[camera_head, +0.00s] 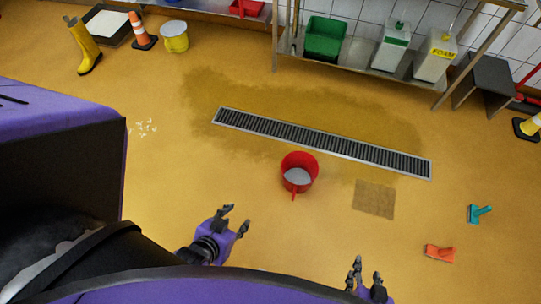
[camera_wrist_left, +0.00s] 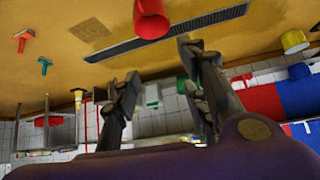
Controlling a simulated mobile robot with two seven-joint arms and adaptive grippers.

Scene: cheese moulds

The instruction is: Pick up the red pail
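The red pail (camera_head: 300,162) stands on the yellow floor just in front of the drain grate, with something pale grey inside and a red handle on its near side. It also shows in the left wrist view (camera_wrist_left: 151,20), at the top edge and partly cut off. My left gripper (camera_head: 236,218) is open and empty, to the left and nearer than the pail, apart from it. In the left wrist view its fingers (camera_wrist_left: 158,72) are spread with nothing held. My right gripper (camera_head: 367,270) is at the lower edge, right of and nearer than the pail, with its fingers apart and empty.
A long drain grate (camera_head: 320,140) lies behind the pail. A brown mat (camera_head: 374,199), a teal squeegee (camera_head: 479,213) and an orange one (camera_head: 440,254) lie to the right. A steel rack holds a green crate (camera_head: 324,38). A yellow bucket (camera_head: 175,40) stands far left. Floor around the pail is clear.

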